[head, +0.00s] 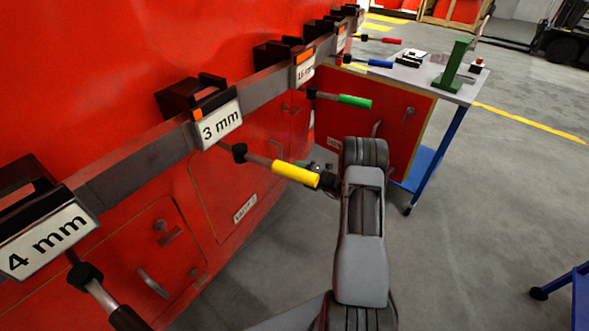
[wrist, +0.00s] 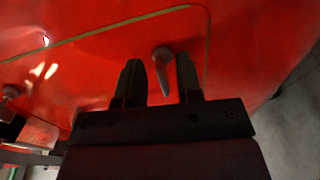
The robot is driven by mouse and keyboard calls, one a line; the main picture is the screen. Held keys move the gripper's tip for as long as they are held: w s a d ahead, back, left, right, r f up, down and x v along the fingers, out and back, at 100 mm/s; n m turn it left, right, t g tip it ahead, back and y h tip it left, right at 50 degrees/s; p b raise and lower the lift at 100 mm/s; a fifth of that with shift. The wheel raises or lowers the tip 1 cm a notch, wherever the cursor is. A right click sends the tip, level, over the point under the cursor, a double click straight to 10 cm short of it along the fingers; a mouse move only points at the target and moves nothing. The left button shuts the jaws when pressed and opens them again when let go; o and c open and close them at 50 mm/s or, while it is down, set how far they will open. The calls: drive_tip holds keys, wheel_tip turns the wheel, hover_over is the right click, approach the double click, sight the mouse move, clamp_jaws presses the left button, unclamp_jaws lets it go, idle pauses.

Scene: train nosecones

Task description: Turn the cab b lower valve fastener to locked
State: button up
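In the wrist view, a grey fastener (wrist: 163,66) with a round head and a lever pointing down sits on a red panel, near the corner of its outlined edge. My gripper (wrist: 159,72) is open, with one dark finger on each side of the lever. A gap shows on both sides, wider on the left; whether the fingers reach as deep as the lever cannot be told. In the head view my arm hides the gripper. Which cab is which cannot be told.
A grey rail (head: 135,160) with labelled holders runs along the red body. Tools with yellow (head: 296,173), green (head: 355,101), blue and red handles stick out from it; the yellow one ends close to my arm. A blue-legged table (head: 440,155) stands behind.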

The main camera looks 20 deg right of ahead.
drive_tip(key=v, duration=1.2)
